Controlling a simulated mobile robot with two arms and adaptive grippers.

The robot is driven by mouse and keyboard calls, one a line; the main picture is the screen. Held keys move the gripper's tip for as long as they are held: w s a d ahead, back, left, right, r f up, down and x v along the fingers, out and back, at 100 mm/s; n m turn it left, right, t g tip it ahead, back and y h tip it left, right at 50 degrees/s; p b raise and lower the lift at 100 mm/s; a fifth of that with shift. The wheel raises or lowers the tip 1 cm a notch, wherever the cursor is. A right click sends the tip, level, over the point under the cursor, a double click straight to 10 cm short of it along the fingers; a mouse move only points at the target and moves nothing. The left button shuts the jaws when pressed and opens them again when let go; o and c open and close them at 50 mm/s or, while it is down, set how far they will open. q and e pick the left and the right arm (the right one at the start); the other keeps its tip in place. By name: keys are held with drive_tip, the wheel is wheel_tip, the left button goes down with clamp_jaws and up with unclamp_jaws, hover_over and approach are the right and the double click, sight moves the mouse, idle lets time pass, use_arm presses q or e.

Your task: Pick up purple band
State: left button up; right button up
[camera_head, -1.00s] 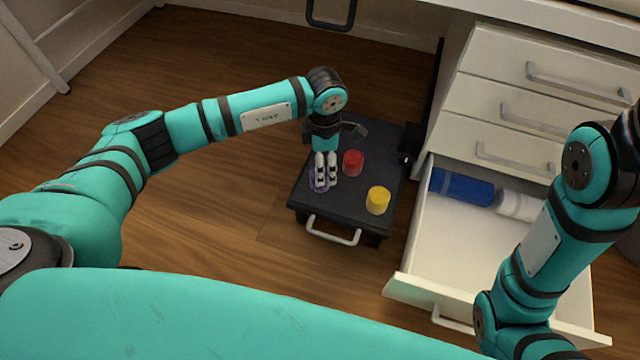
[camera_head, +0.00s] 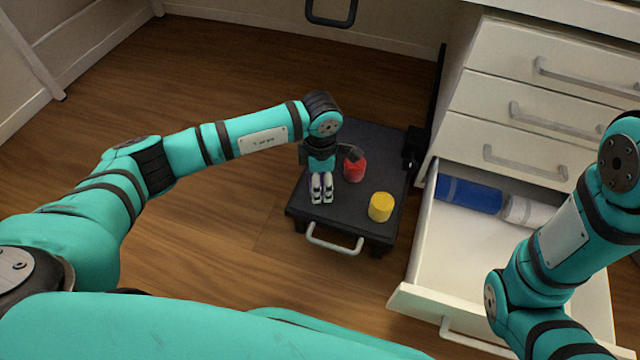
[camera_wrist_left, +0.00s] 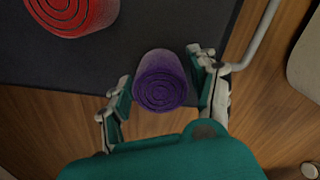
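The purple band (camera_wrist_left: 160,82) is a rolled-up purple coil. In the left wrist view it is between the two fingers of my left gripper (camera_wrist_left: 158,76), with a narrow gap showing on each side. In the head view my left gripper (camera_head: 321,189) points down over the black cart (camera_head: 343,218), and its fingers hide nearly all of the band. The left gripper looks open around the band. My right arm is at the right of the head view, but its gripper is out of the picture.
A red roll (camera_head: 355,170) stands close to the right of my left gripper, and a yellow roll (camera_head: 381,207) stands nearer the cart's front right. An open white drawer (camera_head: 445,240) holds a blue roll (camera_head: 468,194) and a white roll (camera_head: 527,212).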

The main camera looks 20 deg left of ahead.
use_arm(q)
drive_tip(key=c, duration=0.8)
drive_tip(key=shift+r, duration=0.1)
